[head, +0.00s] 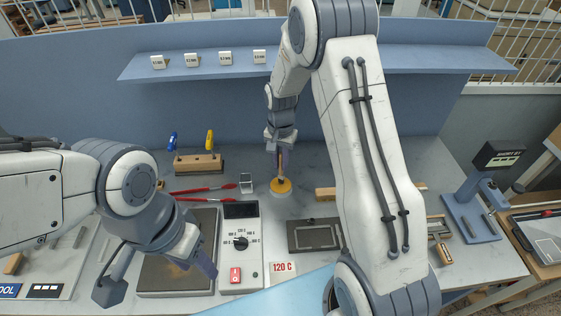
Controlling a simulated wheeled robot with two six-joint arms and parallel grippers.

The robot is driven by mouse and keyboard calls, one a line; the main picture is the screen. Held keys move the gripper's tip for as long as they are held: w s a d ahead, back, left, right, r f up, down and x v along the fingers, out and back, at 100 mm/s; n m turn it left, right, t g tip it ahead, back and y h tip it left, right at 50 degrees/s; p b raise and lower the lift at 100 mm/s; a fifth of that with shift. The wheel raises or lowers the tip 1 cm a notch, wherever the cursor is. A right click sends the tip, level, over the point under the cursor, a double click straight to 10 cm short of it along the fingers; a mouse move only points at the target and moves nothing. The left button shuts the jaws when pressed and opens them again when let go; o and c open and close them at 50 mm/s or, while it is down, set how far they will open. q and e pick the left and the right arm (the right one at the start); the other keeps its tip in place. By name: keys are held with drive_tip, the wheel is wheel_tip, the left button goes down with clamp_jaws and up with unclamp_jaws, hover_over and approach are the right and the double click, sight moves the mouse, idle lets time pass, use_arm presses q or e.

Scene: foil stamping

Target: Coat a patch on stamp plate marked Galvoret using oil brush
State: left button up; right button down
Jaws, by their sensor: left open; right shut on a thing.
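My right gripper (280,146) points down at the back middle of the bench, shut on the handle of a slim brush (282,164). The brush stands upright, its lower end at a round yellow-orange pot or pad (281,187); I cannot tell whether the tip touches it. My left gripper (157,277) is open and empty, its fingers spread over a flat brown-grey plate (180,290) at the front left. A dark framed plate (313,236) lies right of the control box. I can read Galvoret on nothing here.
A wooden block (198,163) holds blue and yellow tools. A blue stand (470,215) is at right; a labelled shelf (300,64) runs behind.

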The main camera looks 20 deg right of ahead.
sight(280, 154)
drive_tip(key=shift+f, duration=0.6)
idle(1.1)
drive_tip(key=shift+r, duration=0.15)
wheel_tip(280, 154, up, 7)
drive_tip(key=p, duration=0.5)
idle(0.9)
